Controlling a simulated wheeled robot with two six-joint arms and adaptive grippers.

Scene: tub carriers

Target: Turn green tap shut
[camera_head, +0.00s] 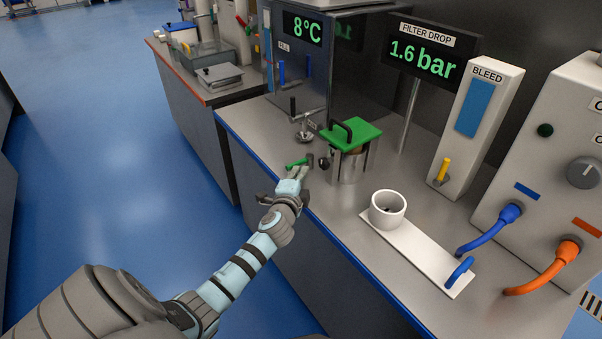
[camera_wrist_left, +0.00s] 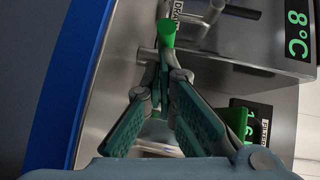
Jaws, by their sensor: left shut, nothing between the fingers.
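The green tap (camera_head: 296,163) sticks out at the front edge of the steel bench, beside a metal pot with a green lid (camera_head: 356,134). Its bright green handle also shows in the left wrist view (camera_wrist_left: 166,31), just beyond my fingertips. My left gripper (camera_head: 298,173) is shut with nothing between its fingers, right at the tap handle. In the left wrist view its fingers (camera_wrist_left: 165,68) come together close to the handle; I cannot tell whether they touch it. My right gripper is in neither view.
A white cup (camera_head: 387,210) stands on a white plate to the right. Behind are the 8°C display (camera_head: 303,28), the filter drop display (camera_head: 423,62) and the bleed column with a yellow lever (camera_head: 443,170). Blue floor lies open left of the bench.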

